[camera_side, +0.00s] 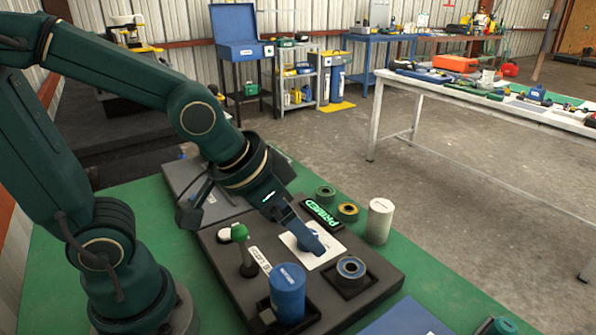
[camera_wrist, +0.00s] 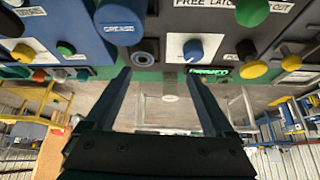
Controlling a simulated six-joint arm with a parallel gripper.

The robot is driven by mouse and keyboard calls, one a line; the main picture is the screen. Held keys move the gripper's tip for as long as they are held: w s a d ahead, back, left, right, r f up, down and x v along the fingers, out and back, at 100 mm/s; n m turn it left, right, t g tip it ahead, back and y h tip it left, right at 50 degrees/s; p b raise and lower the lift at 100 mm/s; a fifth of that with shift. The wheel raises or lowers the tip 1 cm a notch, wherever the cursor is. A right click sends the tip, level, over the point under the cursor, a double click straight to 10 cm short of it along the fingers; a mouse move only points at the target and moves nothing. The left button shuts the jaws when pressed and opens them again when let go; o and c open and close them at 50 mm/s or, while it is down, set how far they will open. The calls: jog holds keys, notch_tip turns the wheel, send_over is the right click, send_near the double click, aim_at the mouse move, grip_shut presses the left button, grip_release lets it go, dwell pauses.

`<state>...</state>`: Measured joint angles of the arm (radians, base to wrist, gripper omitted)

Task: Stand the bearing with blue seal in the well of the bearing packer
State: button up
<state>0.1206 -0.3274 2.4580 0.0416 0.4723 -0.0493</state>
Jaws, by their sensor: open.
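The bearing with blue seal (camera_side: 351,267) looks like a blue-grey ring with a dark centre. In the side view it sits ring-face up in a dark square holder (camera_side: 350,289), which appears to be the well of the bearing packer (camera_side: 222,262). A round dark part with a grey ring (camera_wrist: 146,52) shows beyond my jaws in the wrist view. My gripper (camera_side: 302,230) is open and empty, above the white plate (camera_side: 300,252) with a blue knob (camera_wrist: 193,49), left of and behind the bearing. Its fingers (camera_wrist: 158,76) are spread apart.
A lit green PRIMED sign (camera_side: 322,214) is behind.

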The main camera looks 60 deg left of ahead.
jog(key=s+a+r+n, duration=0.1)
jog(key=s+a+r, duration=0.1)
jog(key=s, duration=0.5)
jog(key=shift+a+r+g+y, duration=0.2)
jog(key=shift+r+g+y, duration=0.1)
jog(key=shift+r, duration=0.05)
dwell(0.6)
